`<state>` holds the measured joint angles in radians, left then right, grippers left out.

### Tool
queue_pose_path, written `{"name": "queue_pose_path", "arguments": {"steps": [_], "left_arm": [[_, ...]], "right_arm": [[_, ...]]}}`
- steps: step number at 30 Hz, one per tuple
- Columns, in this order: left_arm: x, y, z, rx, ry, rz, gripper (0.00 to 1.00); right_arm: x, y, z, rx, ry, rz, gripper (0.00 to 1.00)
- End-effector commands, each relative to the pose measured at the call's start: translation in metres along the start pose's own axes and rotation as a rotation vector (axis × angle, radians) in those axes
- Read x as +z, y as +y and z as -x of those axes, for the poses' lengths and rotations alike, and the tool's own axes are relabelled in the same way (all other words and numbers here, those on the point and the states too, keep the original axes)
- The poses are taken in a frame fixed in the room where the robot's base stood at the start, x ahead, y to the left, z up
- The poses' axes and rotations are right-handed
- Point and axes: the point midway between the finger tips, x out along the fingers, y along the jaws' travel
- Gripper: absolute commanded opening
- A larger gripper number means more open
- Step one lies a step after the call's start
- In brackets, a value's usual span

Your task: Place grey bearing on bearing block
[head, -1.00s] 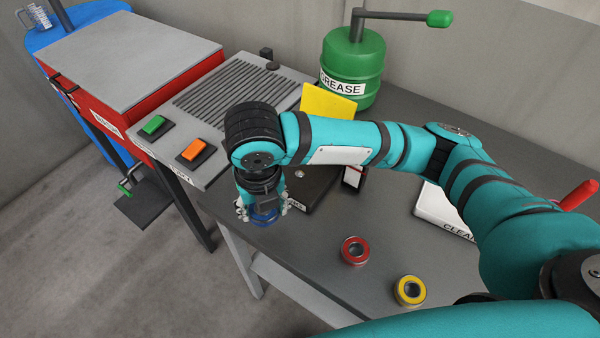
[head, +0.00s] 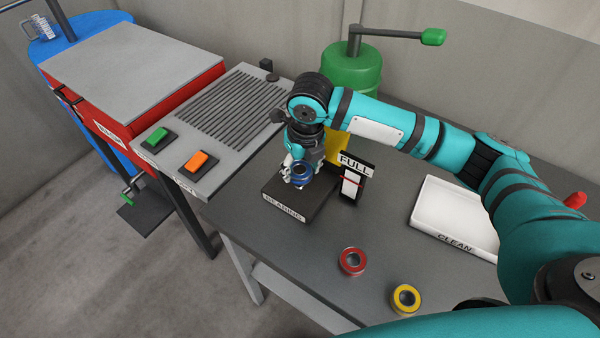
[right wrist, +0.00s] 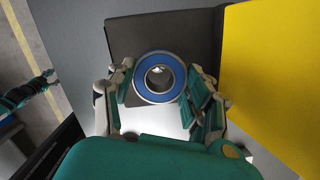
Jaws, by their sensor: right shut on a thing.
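My right gripper (head: 299,180) is shut on a bearing (head: 303,173) with a blue face and a grey metal rim; no plain grey bearing shows. The bearing (right wrist: 159,77) sits between the fingers (right wrist: 160,100) in the right wrist view, its bore facing the camera. The dark bearing block (head: 316,206), labelled BEARING, is below the gripper in the head view. The block (right wrist: 190,32) also shows behind the bearing in the right wrist view. I cannot tell whether the bearing touches it. What seems to be my left gripper (right wrist: 49,76) is small at the left.
A FULL gauge (head: 352,184) and a yellow plate (head: 338,146) stand close beside the block. A red bearing (head: 352,261) and a yellow bearing (head: 406,298) lie on the table (head: 290,268). A white CLEAN tray (head: 447,238) is at right. A green drum (head: 352,72) stands behind.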

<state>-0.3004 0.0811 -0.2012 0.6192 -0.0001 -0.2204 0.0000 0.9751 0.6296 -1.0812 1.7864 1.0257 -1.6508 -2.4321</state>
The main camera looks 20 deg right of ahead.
Motion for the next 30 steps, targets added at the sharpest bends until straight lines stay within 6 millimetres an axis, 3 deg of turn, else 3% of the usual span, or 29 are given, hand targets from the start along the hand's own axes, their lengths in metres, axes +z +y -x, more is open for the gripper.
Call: {"name": "queue_pose_path", "arguments": {"steps": [9,19,20,25,30], "left_arm": [[-0.002,0.000,0.012,0.000,0.001,0.000,0.40],[-0.002,0.000,0.010,0.000,0.002,0.001,0.40],[-0.002,0.000,0.010,0.000,0.002,0.001,0.40],[-0.002,0.000,0.010,0.000,0.002,0.002,0.40],[-0.002,0.000,0.010,0.001,0.003,0.002,0.40]], "right_arm": [[-0.006,0.000,-0.033,0.001,0.002,0.000,0.08],[-0.006,0.000,-0.037,0.000,0.000,0.000,0.08],[-0.006,0.000,-0.037,0.000,0.001,0.000,0.54],[-0.006,0.000,-0.037,0.000,0.001,0.000,0.75],[-0.006,0.000,-0.037,0.000,0.001,0.000,0.75]]}}
